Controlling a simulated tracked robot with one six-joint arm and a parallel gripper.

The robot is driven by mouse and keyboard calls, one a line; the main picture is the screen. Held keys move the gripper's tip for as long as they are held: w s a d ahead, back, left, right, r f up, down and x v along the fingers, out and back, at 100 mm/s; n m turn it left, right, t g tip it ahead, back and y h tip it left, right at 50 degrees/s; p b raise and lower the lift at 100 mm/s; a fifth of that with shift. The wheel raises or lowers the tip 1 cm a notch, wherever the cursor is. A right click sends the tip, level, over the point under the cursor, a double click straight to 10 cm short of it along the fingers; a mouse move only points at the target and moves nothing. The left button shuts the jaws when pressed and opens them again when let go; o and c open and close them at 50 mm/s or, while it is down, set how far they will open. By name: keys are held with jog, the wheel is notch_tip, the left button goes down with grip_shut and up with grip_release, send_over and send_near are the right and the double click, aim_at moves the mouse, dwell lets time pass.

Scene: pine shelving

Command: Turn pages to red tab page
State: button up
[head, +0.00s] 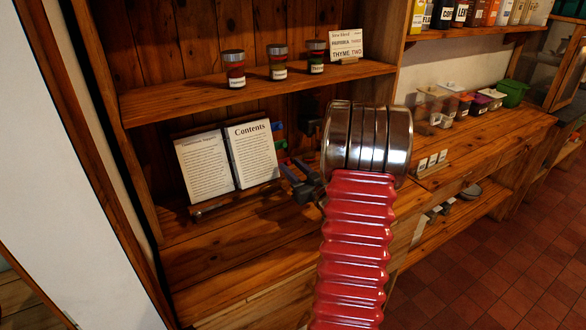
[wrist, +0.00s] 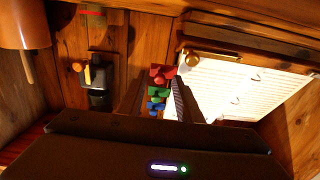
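An open book (head: 252,152) stands propped on a wooden stand (head: 235,199) on the counter, its right page headed "Contents". In the wrist view its page (wrist: 238,90) is at the right. Colored tabs stick out at the book's right edge. In the wrist view a red tab (wrist: 162,72), a green tab (wrist: 158,91) and a blue one (wrist: 155,106) appear between my fingers. My gripper (wrist: 155,100) is open, and nothing is clearly held. In the head view my gripper (head: 294,172) is just right of the book, partly hidden by my red arm.
Three spice jars (head: 277,62) and a lettered card (head: 346,45) stand on the shelf above the book. Bins and a green box (head: 512,93) sit on the counter at right. A wooden side panel (head: 115,150) stands left of the book. The counter front is clear.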

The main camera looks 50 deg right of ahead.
jog(key=shift+w, duration=0.1)
jog(key=shift+c, duration=0.4)
grip_shut()
